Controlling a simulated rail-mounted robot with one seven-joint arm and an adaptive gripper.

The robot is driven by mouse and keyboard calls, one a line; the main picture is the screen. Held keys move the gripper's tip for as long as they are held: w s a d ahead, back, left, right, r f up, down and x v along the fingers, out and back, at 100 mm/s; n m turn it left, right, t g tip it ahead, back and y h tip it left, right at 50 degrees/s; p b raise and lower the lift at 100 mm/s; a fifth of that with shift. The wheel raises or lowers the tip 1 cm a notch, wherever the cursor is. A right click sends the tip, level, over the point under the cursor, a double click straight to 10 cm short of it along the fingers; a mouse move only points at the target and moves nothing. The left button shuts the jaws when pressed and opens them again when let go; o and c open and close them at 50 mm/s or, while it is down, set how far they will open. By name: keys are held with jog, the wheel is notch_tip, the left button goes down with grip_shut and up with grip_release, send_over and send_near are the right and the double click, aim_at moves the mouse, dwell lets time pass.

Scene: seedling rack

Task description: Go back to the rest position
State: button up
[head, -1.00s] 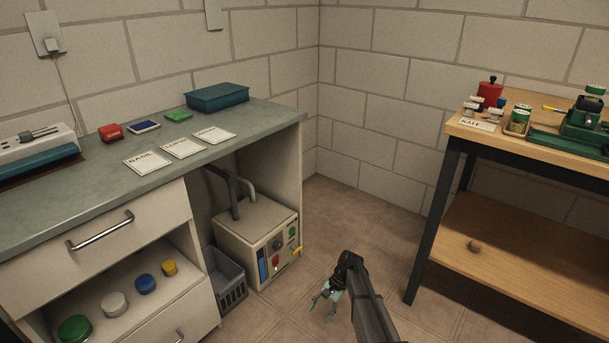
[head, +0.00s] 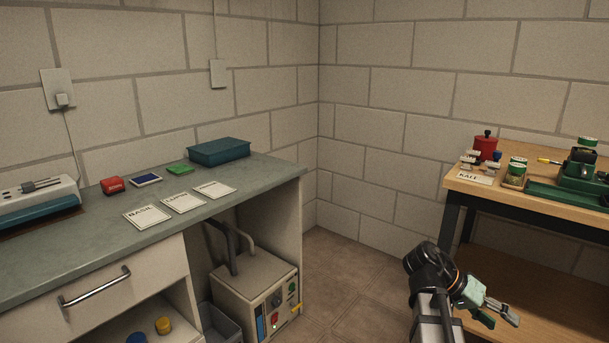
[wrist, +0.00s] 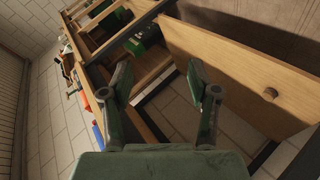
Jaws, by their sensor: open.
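My gripper (head: 497,313) is raised over the floor at the lower right of the head view, in front of the wooden table's lower shelf. Its two fingers are spread apart with nothing between them. In the wrist view my gripper (wrist: 164,95) also shows open and empty, with the wooden table (wrist: 235,70) tilted beyond the fingers.
The wooden table (head: 480,187) at right bears a KALE card (head: 474,178), a red container (head: 485,148) and a green tray (head: 550,194). The left counter (head: 100,233) holds cards and a teal box (head: 219,151). A beige machine (head: 255,285) stands beneath. Floor between is clear.

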jog(key=s+d+r+m+g+h, duration=0.1)
jog(key=s+d+r+m, duration=0.15)
jog(key=s+r, duration=0.6)
jog(key=s+d+r+m+g, duration=0.1)
jog(key=s+r+m, duration=0.2)
jog(key=s+r, duration=0.55)
jog(key=w+a+f+n+t+y+p, duration=0.1)
jog(key=w+a+f+n+t+p, duration=0.1)
jog(key=w+f+n+p, duration=0.55)
jog(key=w+a+f+n+t+y+p, duration=0.1)
jog(key=w+a+f+n+p, duration=0.3)
jog(key=f, duration=0.6)
jog(key=s+a+f+n+y+p, duration=0.2)
jog(key=a+f+y+p, duration=0.2)
jog(key=a+f+p, duration=0.55)
jog(key=s+a+f+g+y+p, duration=0.1)
jog(key=s+a+f+y+p, duration=0.1)
jog(key=s, duration=0.5)
jog(key=s+a+f+n+g+y+p, duration=0.1)
jog(key=s+a+f+y+p, duration=0.1)
jog(key=s+a+f+p, duration=0.3)
jog(key=s+a+f+n+g+y+p, duration=0.1)
jog(key=s+a+f+p, duration=0.3)
jog(key=s+a, duration=0.3)
jog(key=s+p, duration=0.1)
jog(key=s, duration=0.1)
jog(key=shift+s+a+f+y+p, duration=0.25)
jog(key=shift+s+y+p, duration=0.05)
jog(key=shift+y+p, duration=0.1)
